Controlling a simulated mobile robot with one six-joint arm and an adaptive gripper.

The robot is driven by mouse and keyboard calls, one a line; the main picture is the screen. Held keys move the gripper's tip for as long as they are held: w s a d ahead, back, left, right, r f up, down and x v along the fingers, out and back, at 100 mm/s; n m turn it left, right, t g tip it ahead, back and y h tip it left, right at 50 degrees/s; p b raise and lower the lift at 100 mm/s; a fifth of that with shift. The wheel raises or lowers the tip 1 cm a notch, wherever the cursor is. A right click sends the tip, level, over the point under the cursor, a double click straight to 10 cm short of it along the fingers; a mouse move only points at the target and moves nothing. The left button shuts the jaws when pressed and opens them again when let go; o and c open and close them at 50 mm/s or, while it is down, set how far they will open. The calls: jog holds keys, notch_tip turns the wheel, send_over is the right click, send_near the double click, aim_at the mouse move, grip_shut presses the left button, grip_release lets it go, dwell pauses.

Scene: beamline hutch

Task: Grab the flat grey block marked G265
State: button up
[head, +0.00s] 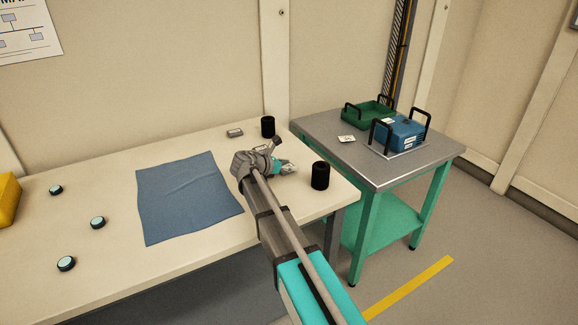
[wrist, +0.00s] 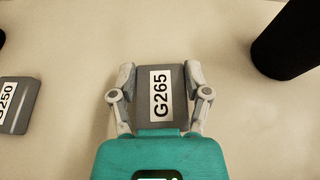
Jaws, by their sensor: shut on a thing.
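The flat grey block marked G265 (wrist: 145,95) lies between the two fingers of my gripper (wrist: 160,80) in the wrist view, its white label facing up. My gripper is shut on it, one finger against each side. In the head view my gripper (head: 288,168) is low over the right part of the cream table, between two black cylinders. There the block is mostly hidden by the gripper. I cannot tell whether the block touches the table or is just above it.
A second grey block marked G250 (wrist: 18,105) lies to the left in the wrist view. Black cylinders stand close by, at the front right (head: 320,175) and behind (head: 268,127). A blue cloth (head: 188,198) lies left. A green-legged metal table (head: 345,165) holds green (head: 366,113) and blue (head: 402,133) containers.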

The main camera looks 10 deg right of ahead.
jog(key=shift+r+p, duration=0.55)
jog(key=shift+r, duration=0.2)
jog(key=s+a+r+p, duration=0.3)
jog(key=s+r+p, duration=0.8)
jog(key=s, duration=0.2)
jog(key=shift+s, duration=0.35)
